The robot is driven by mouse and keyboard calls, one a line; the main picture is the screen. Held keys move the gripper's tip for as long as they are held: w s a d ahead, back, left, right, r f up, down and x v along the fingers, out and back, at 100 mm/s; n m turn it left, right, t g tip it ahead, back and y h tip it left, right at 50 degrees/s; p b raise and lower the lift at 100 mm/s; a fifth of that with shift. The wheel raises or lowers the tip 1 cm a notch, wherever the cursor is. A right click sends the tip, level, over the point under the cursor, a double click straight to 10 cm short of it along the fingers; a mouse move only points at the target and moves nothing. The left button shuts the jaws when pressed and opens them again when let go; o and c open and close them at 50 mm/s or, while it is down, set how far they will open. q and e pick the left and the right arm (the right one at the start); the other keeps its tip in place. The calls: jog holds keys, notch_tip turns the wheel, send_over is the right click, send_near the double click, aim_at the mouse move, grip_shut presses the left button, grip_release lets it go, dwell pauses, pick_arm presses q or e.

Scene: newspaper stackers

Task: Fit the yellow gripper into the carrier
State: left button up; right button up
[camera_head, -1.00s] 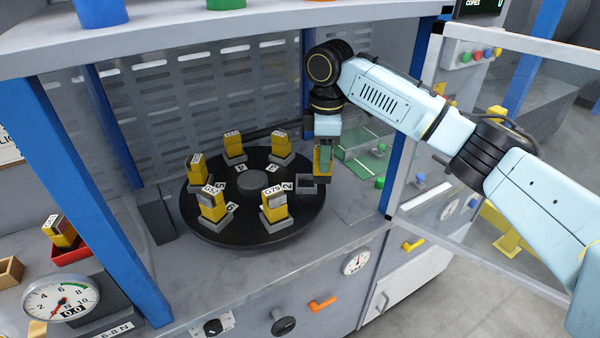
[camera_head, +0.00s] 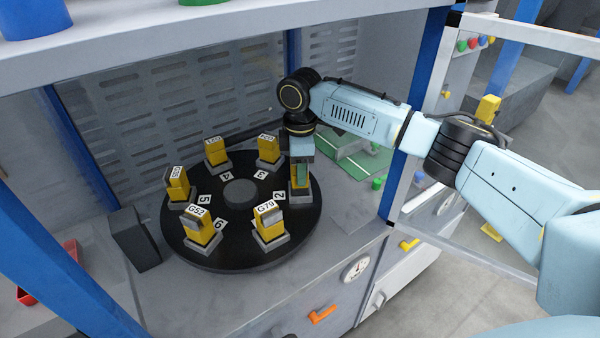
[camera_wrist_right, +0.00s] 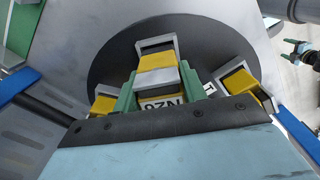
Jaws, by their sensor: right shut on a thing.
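My right gripper (camera_head: 301,180) points down at the right side of the black turntable, beside label 2. In the right wrist view its green fingers (camera_wrist_right: 160,88) close on both sides of a yellow gripper (camera_wrist_right: 158,76) with a grey band and a partly hidden white label. In the head view the yellow gripper (camera_head: 300,184) shows low under the fingers, at a grey carrier (camera_head: 301,197) on the turntable rim. I cannot tell if it is fully seated. A small green-fingered gripper (camera_wrist_right: 302,52), probably my left, shows at the wrist view's right edge; its jaw state is unclear.
The black turntable (camera_head: 240,247) bears several other yellow grippers in grey carriers, including G79 (camera_head: 268,222) and G52 (camera_head: 201,229). Blue posts (camera_head: 402,184) and a slotted back wall (camera_head: 130,110) bound the bay. A green pad (camera_head: 352,160) lies behind right.

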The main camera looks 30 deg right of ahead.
jog(key=shift+f, duration=0.9)
pick_arm(q)
jog(key=shift+w+d, duration=0.1)
jog(key=shift+w, duration=0.75)
jog(key=shift+s, duration=0.1)
pick_arm(e)
jog(key=o, duration=1.1)
jog(key=shift+f, duration=0.1)
pick_arm(q)
jog(key=shift+s, duration=0.4)
pick_arm(e)
jog(key=shift+o, duration=0.2)
jog(key=shift+r, duration=0.2)
notch_tip(320, 180, up, 12)
jog(key=p, duration=1.3)
pick_arm(q)
notch_tip(320, 180, up, 14)
jog(key=shift+f, duration=0.25)
